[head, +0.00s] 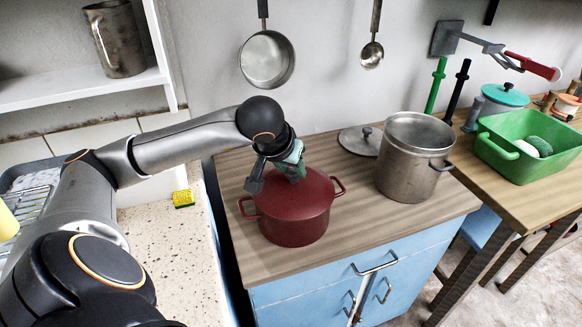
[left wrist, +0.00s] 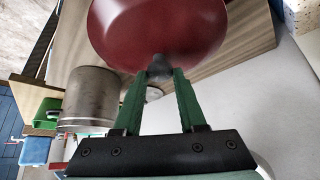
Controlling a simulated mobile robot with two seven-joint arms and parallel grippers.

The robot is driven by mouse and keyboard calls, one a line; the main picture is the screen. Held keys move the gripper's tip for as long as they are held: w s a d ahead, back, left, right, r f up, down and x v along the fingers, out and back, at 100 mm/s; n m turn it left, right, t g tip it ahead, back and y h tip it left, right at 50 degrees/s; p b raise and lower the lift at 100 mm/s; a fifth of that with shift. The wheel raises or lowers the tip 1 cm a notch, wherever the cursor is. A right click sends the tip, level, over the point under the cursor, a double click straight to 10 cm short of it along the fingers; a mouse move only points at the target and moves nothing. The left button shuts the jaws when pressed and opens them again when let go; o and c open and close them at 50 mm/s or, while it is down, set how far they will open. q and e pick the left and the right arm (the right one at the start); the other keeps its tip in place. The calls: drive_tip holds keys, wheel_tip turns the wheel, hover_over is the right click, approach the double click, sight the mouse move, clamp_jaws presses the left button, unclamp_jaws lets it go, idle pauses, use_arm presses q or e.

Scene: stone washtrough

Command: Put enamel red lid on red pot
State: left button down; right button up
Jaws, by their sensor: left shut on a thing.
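The red pot (head: 293,228) stands on the wooden top of the blue cabinet. The enamel red lid (head: 318,187) is over the pot's mouth in the head view, and its red disc (left wrist: 155,30) fills the top of the left wrist view. My left gripper (head: 290,172) is above the lid. Its green fingers (left wrist: 160,78) are shut on the lid's dark knob. I cannot tell whether the lid rests fully on the rim. My right gripper is in neither view.
A steel pot (head: 408,160) stands right of the red pot, with a grey lid (head: 361,141) behind it. A green basin (head: 528,150) is on the table at the right. A pan (head: 267,60) and a ladle (head: 372,54) hang on the wall. The counter front is clear.

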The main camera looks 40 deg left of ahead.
use_arm(q)
unclamp_jaws()
idle(0.5)
drive_tip(key=shift+r+p, duration=2.75)
drive_tip(key=shift+r, duration=0.8)
drive_tip(key=shift+f, duration=0.1)
